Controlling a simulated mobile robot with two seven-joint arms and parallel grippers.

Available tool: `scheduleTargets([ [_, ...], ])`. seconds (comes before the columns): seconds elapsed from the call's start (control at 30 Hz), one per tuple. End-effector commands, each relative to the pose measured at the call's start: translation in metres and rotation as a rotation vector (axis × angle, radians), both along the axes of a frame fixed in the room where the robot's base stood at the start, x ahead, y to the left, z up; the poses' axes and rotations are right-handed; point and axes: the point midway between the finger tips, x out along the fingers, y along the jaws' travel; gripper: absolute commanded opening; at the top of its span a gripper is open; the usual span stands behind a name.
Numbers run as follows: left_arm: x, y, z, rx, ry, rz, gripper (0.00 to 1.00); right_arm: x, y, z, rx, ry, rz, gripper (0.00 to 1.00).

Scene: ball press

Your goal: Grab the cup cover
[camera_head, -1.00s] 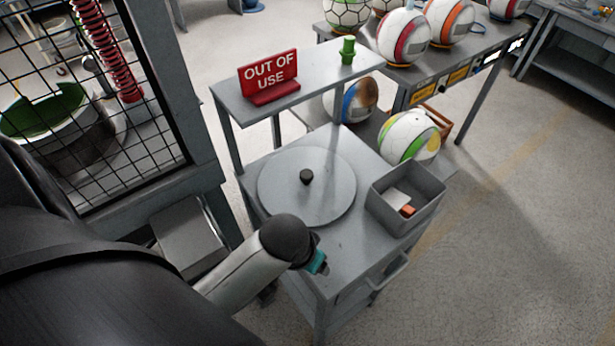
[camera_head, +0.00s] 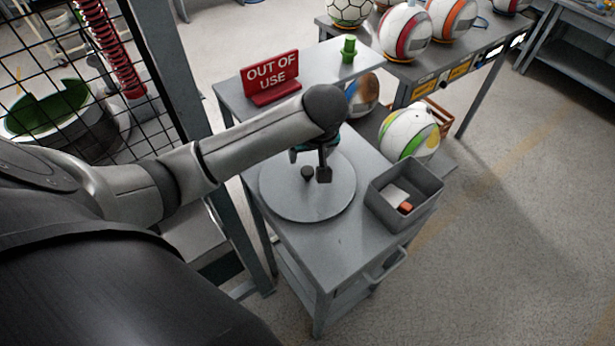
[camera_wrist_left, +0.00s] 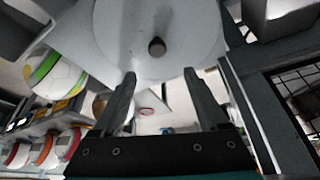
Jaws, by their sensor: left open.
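The cup cover (camera_head: 307,198) is a round grey disc with a small black knob (camera_head: 307,173) at its middle. It lies flat on the grey cart (camera_head: 345,240). My left gripper (camera_head: 318,174) is above the cover, its fingers pointing down close to the knob. In the left wrist view the cover (camera_wrist_left: 190,30) and its knob (camera_wrist_left: 157,47) show beyond the two fingertips (camera_wrist_left: 158,76). The fingers are spread apart, with the knob ahead of the gap and nothing held. My right gripper is not in view.
A grey open bin (camera_head: 404,196) with small items stands right of the cover. A red "OUT OF USE" sign (camera_head: 271,77) and a green object (camera_head: 348,49) stand on the raised shelf behind. Several balls lie beyond. A mesh fence stands at left.

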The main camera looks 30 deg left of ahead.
Motion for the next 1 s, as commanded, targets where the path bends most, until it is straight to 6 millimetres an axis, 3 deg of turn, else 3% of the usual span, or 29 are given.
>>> scheduleTargets([
  [0.3,0.015,0.015,-0.052,0.000,0.000,-0.001,0.76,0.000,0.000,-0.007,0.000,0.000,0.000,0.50],
  [0.67,0.022,0.019,-0.074,0.000,0.000,-0.004,0.76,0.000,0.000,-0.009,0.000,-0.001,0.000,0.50],
  [1.0,0.032,0.026,-0.111,-0.001,-0.001,-0.003,0.76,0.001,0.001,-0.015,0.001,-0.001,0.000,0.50],
])
